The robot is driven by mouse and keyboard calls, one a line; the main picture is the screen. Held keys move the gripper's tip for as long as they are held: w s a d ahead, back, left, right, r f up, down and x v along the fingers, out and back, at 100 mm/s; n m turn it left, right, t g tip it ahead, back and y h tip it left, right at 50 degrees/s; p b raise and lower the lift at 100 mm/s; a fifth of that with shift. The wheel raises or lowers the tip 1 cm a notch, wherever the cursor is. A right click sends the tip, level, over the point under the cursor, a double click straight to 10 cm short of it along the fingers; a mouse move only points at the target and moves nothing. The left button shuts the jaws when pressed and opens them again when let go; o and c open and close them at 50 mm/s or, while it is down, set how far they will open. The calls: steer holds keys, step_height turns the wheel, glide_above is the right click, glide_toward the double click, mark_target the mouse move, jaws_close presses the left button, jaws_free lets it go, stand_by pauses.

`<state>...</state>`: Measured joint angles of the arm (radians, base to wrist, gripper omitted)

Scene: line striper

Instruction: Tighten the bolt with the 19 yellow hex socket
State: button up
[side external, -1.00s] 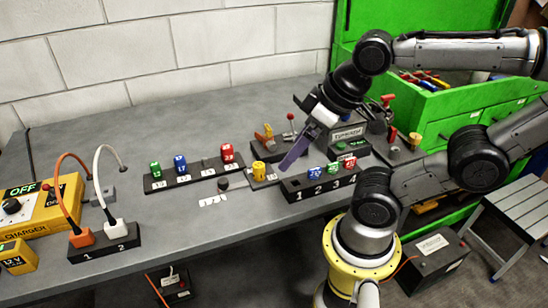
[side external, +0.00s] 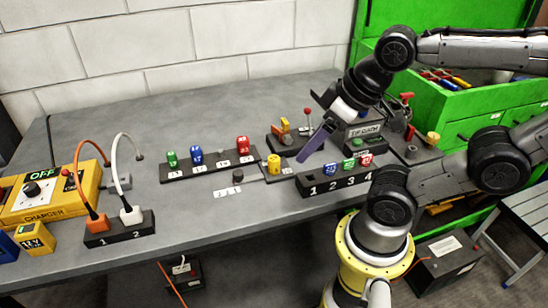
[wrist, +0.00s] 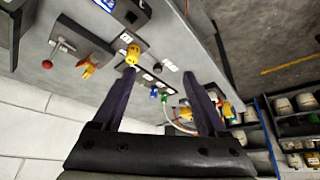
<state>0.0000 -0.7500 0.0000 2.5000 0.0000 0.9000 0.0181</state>
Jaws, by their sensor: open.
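The yellow socket (side external: 273,164) stands upright on a small black plate on the bench, at the end of a thin grey bar with a dark knob (side external: 238,176). I cannot tell whether the socket is fitted to the bar. In the wrist view the yellow socket (wrist: 132,53) shows just past the tip of the left finger. My gripper (side external: 303,157) is above the bench, right of the socket and apart from it. The wrist view shows my gripper (wrist: 157,75) with its two long dark purple fingers wide apart and nothing held. I cannot make out the bolt.
A black rack (side external: 208,168) holds green, blue and red sockets, with an empty-looking place. A numbered black block (side external: 335,186) holds blue, green and red sockets; place 1 looks empty. A fixture with a red-knobbed lever (side external: 307,113) stands behind. A yellow charger (side external: 35,200) is at left.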

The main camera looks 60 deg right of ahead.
steer(key=shift+r+m, duration=0.1)
steer(key=shift+m, duration=1.1)
steer(key=m+g, duration=0.6)
steer(key=m, duration=1.4)
glide_above(274, 158)
step_height(274, 158, down, 4)
steer(key=shift+r, duration=0.1)
steer(key=shift+f, duration=4.85)
jaws_close()
